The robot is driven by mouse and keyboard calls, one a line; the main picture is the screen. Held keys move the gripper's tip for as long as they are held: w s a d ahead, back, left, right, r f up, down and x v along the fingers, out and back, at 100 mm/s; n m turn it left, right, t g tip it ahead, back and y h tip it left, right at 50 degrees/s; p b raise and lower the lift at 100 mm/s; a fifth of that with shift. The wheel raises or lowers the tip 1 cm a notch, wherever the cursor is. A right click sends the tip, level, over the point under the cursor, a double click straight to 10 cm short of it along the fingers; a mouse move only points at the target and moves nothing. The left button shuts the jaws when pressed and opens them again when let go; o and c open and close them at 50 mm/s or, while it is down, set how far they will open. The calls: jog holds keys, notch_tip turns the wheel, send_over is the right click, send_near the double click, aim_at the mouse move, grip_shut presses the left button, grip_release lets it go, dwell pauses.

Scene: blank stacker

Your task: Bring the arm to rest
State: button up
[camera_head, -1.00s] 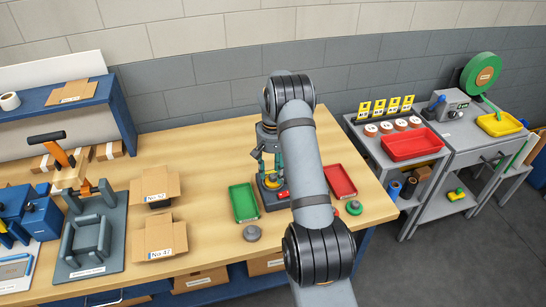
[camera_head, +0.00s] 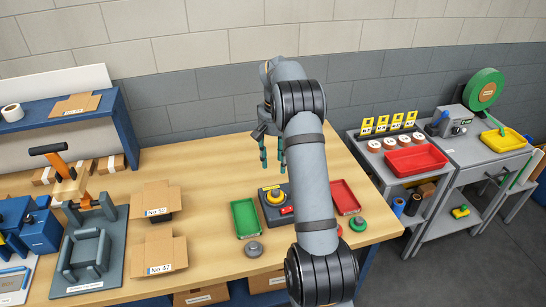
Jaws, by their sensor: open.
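My arm rises from the bottom of the picture and bends over the workbench (camera_head: 215,165). My gripper (camera_head: 272,160) hangs fingers-down beyond the dark device with a yellow top and red label (camera_head: 276,207). Its two green-tipped fingers are apart, with nothing seen between them. The gripper appears above the bench, clear of the device. The forearm hides part of the bench to the right of the device.
A green tray (camera_head: 245,218) and a red tray (camera_head: 345,197) flank the device. A grey knob-like piece (camera_head: 254,249) and a green-red one (camera_head: 358,224) lie in front. Open cartons (camera_head: 158,202) stand left. The bench's back middle is clear.

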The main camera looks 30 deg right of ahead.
aim_at(276, 191)
notch_tip(276, 191, down, 12)
jog(key=shift+p, duration=0.85)
jog(key=shift+f, duration=0.2)
jog(key=shift+r+b, duration=0.35)
jog(key=shift+r, duration=0.55)
jog(key=shift+f, duration=0.1)
